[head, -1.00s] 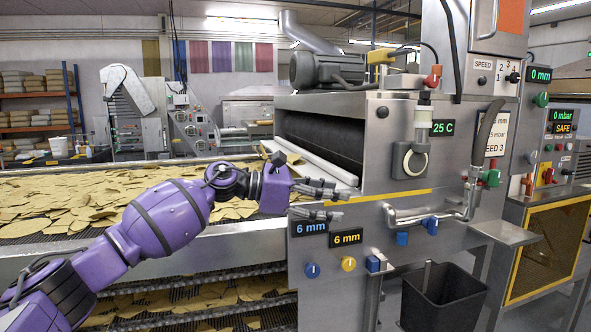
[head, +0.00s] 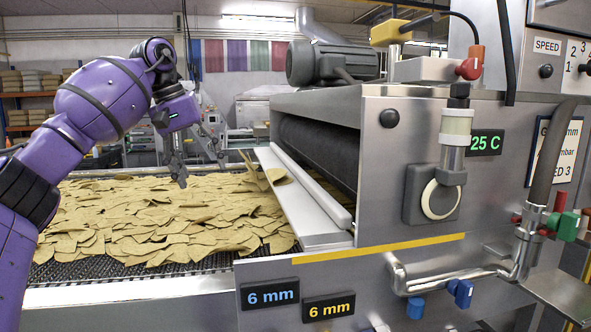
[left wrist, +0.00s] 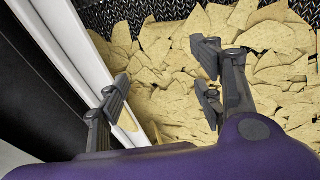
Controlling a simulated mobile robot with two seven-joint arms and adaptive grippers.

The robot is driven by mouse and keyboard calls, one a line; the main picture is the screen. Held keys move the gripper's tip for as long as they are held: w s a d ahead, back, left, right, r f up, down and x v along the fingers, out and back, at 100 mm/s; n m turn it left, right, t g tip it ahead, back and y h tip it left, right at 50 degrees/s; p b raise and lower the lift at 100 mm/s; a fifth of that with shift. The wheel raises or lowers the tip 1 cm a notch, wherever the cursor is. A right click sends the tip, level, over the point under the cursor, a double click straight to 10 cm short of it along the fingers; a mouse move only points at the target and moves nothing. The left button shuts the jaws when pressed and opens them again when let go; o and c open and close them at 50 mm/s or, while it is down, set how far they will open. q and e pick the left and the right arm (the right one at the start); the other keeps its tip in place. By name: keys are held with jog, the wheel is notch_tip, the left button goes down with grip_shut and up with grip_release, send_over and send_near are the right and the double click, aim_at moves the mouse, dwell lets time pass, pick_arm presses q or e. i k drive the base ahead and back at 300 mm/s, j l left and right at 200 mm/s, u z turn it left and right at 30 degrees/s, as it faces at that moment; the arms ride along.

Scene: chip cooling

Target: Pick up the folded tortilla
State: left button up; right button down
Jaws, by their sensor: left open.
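A tan piece, seemingly the folded tortilla (head: 272,176), stands up from the chip layer against the pale rail at the machine's mouth in the head view. My left gripper (head: 202,176) is open and empty, fingers pointing down above the chips, left of the standing piece in the head view. Its spread fingers also show in the left wrist view (left wrist: 162,86). My right gripper is out of view.
Flat tan chips (head: 170,215) cover the mesh belt (head: 120,275). The white rail (head: 310,190) and dark roller (head: 320,150) of the steel machine (head: 400,205) bound the right side. The space above the belt is free.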

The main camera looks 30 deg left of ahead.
aim_at(278, 177)
jog(key=i, duration=0.95)
